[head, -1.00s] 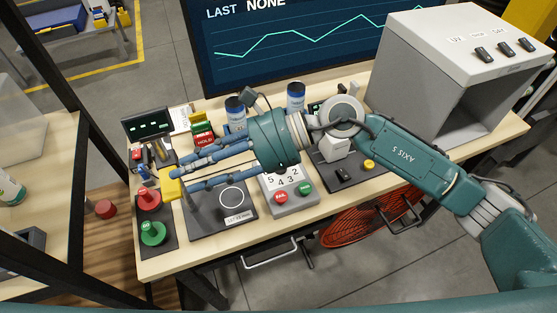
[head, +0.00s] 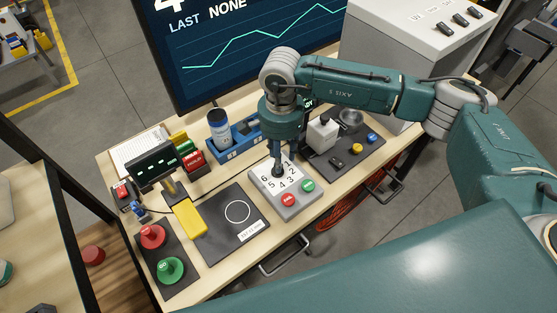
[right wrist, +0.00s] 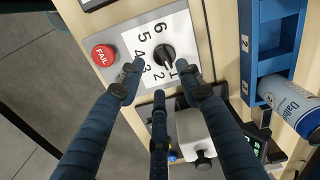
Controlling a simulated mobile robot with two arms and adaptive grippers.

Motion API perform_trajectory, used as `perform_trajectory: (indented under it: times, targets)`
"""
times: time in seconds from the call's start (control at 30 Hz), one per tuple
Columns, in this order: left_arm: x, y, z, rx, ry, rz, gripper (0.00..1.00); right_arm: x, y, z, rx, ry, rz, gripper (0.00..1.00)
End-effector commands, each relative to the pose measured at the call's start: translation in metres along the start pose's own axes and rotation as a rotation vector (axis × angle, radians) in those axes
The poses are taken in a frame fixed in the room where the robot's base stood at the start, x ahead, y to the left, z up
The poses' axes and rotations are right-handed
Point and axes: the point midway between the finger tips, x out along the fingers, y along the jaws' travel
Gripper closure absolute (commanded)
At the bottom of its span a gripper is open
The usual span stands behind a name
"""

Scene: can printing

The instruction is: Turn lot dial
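The lot dial is a black knob (right wrist: 165,55) on a white plate numbered 1 to 6, on a grey box (head: 290,213). In the right wrist view its pale mark appears to face near the 1. I cannot tell whether a finger touches the knob. My left gripper is out of view.
A red FAIL button (right wrist: 103,55) and a green button (head: 307,186) sit beside the dial. A blue rack (head: 240,145) with a can (head: 219,130) stands behind.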

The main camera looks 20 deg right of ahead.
Motion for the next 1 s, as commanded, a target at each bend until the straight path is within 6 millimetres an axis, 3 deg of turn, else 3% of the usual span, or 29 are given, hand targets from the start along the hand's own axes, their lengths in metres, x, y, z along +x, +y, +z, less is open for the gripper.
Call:
perform_trajectory:
  times: [0.13,0.3,0.43,0.67,0.83,1.0]
  targets:
    - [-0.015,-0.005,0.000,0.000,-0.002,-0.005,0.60,0.023,0.001,0.001,0.001,-0.002,0.002,0.65]
    - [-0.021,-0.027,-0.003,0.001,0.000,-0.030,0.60,0.042,-0.001,0.002,0.000,-0.003,0.000,0.65]
    - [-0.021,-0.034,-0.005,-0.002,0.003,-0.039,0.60,0.048,-0.001,0.001,0.000,-0.003,-0.002,0.65]
    - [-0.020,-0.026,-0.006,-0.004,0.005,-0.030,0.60,0.049,-0.001,0.001,0.000,-0.002,-0.003,0.65]
    - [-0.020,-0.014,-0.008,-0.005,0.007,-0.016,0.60,0.048,-0.001,0.001,0.000,-0.003,-0.003,0.98]
    - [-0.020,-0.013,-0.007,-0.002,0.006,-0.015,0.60,0.048,-0.001,0.001,0.001,-0.003,-0.003,1.00]
